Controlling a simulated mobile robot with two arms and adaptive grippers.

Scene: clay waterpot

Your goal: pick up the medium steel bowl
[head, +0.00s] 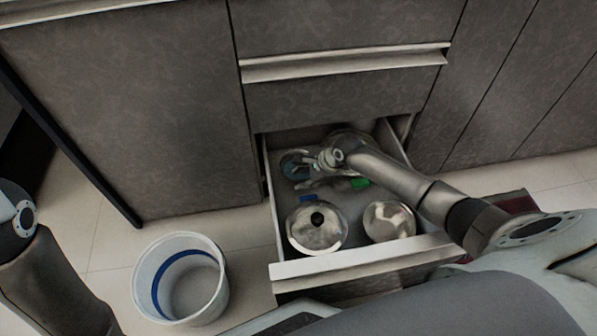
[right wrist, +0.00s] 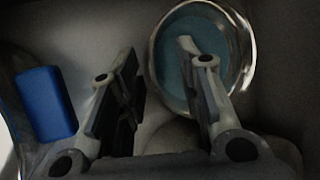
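An open drawer (head: 375,250) holds several round shiny metal vessels. A round metal bowl with a blue-teal inside (head: 293,166) is at its back left; it also shows in the right wrist view (right wrist: 178,85). My right gripper (head: 308,172) is down in the drawer beside this bowl. In the right wrist view the fingers of my right gripper (right wrist: 157,50) are apart, one over the bowl and the other outside its left rim. Contact cannot be told. A smaller-looking metal bowl (head: 388,222) sits front right. I cannot tell which bowl is the medium one. My left gripper is out of view.
A lidded metal pot with a dark knob (head: 317,230) sits front left in the drawer. Another metal vessel (head: 350,138) is at the back, partly hidden by my arm. A blue block (right wrist: 45,103) and a green item (head: 360,183) lie inside. A white bucket (head: 180,278) stands left.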

